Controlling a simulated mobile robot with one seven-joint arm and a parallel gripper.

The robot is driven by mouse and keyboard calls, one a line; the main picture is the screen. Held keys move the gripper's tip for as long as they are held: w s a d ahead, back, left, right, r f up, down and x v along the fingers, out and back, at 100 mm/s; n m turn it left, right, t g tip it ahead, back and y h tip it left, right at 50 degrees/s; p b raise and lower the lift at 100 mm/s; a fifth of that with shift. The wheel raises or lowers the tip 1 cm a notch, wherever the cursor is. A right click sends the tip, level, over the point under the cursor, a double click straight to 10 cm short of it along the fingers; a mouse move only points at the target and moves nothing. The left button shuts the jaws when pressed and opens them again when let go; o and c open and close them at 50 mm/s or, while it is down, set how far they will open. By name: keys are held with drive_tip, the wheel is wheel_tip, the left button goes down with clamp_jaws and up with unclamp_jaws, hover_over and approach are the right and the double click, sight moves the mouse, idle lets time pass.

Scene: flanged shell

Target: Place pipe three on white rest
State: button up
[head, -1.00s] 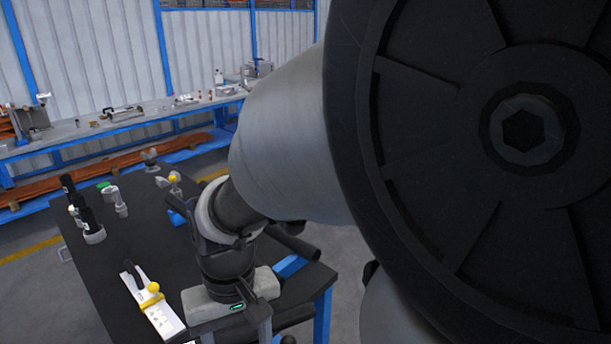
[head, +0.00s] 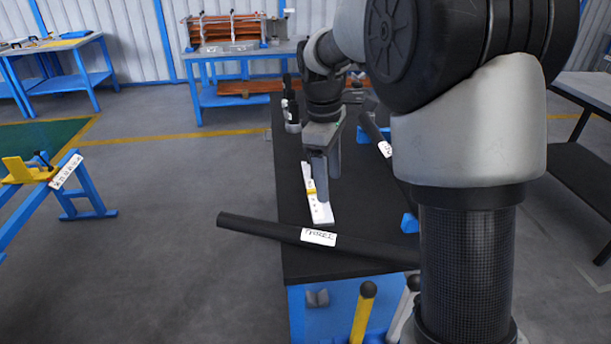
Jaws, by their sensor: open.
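Pipe three (head: 275,231), a long black pipe with a white label, lies across the near end of the black table (head: 350,197). Its left end sticks out past the table edge; its right end is hidden behind my arm. My gripper (head: 327,195) is open, pointing down on the far side of the pipe and apart from it. A white strip (head: 321,212) with a yellow part is just below and behind my fingers. I cannot tell which thing is the white rest.
A second labelled black pipe (head: 373,130) slants at the table's right side. A yellow post (head: 363,315) and a white post (head: 407,303) rise in front. A blue stand with a yellow holder (head: 27,172) is left; floor between is clear.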

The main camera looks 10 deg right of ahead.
wheel_tip(320, 180, down, 3)
drive_tip(key=w+n, duration=0.1)
drive_tip(key=b, duration=0.2)
hover_over(330, 235)
drive_tip(key=a, duration=0.1)
drive_tip(key=f, duration=1)
drive_tip(key=shift+s+a+f, duration=0.1)
drive_tip(key=shift+s+f, duration=0.15)
drive_tip(key=shift+f, duration=0.05)
drive_tip(key=shift+w+d+f+b, duration=0.1)
drive_tip(key=shift+d+f+b, duration=0.1)
drive_tip(key=shift+f, duration=0.85)
drive_tip(key=shift+s+d+f+b, duration=0.1)
drive_tip(key=shift+d+f+b, duration=0.05)
drive_tip(key=shift+f, duration=0.95)
drive_tip(key=shift+w+d+f+b, duration=0.1)
drive_tip(key=shift+d+f+b, duration=0.1)
drive_tip(key=shift+f, duration=0.85)
clamp_jaws()
drive_tip(key=shift+w+r, duration=0.1)
drive_tip(key=shift+r, duration=0.05)
